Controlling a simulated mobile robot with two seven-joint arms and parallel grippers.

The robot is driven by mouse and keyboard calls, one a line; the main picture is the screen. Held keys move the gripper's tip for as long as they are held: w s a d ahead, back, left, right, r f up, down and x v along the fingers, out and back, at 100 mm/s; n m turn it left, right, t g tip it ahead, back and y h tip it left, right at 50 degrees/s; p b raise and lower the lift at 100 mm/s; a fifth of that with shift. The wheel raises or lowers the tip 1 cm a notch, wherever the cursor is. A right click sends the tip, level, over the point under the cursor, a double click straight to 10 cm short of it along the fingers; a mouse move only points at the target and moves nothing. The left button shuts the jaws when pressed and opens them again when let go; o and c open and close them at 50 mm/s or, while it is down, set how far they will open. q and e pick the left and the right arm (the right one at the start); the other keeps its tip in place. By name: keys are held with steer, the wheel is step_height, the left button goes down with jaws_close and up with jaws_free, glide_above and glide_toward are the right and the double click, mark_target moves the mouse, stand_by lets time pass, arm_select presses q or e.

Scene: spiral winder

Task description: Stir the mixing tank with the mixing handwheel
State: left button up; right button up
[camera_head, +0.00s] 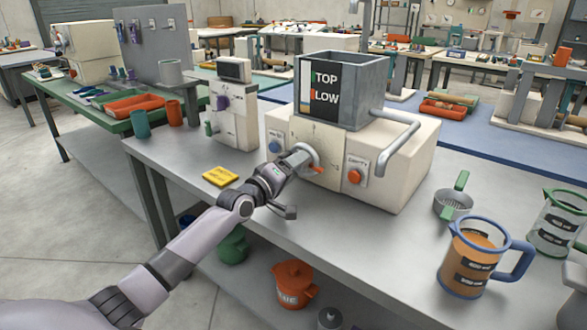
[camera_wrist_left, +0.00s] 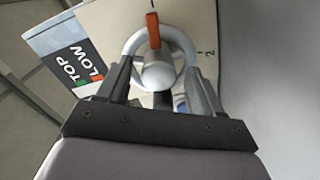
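The mixing tank (camera_head: 343,92) is a grey open-topped box with a black TOP/LOW level sign, on top of a cream machine. The mixing handwheel (camera_head: 306,157) is a grey ring with a hub and an orange tab on the machine's front; it also shows in the left wrist view (camera_wrist_left: 157,72). My left gripper (camera_head: 297,159) is at the wheel. In the left wrist view its fingers (camera_wrist_left: 160,75) are spread, one on each side of the wheel; I cannot tell whether they touch the rim. The tank's inside bottom is hidden. My right gripper is out of view.
An orange button (camera_head: 353,176) and a blue button (camera_head: 274,146) flank the wheel. A grey spout (camera_head: 398,138) sticks out at right. A blue-rimmed jug (camera_head: 472,262) and a green-handled strainer (camera_head: 453,204) stand right.

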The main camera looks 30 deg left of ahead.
arm_select(q)
steer(key=shift+s, duration=0.1)
steer(key=shift+s+a+p, duration=0.15)
steer(key=shift+s+p, duration=0.15)
steer(key=shift+s, duration=1.45)
steer(key=shift+s+a+p, duration=0.15)
steer(key=shift+s+p, duration=0.1)
steer(key=shift+s, duration=1.5)
steer(key=shift+c, duration=1.4)
steer(key=n, duration=0.3)
steer(key=r+n, duration=0.1)
steer(key=shift+w+a+n+y, duration=0.3)
steer(key=n, duration=0.6)
steer(key=shift+s+r+n, duration=0.1)
steer(key=shift+s+n, duration=0.05)
steer(key=shift+n, duration=0.25)
steer(key=n, duration=0.3)
steer(key=shift+s+d+f+p, duration=0.25)
steer(key=shift+d+f+p, duration=0.05)
steer(key=shift+d, duration=0.1)
steer(key=shift+w+d+b, duration=0.15)
steer(key=shift+w+b, duration=0.05)
steer(key=shift+w, duration=1.6)
steer(key=shift+w+d+b, duration=0.1)
steer(key=shift+w+b, duration=0.1)
steer(key=shift+w, duration=1.55)
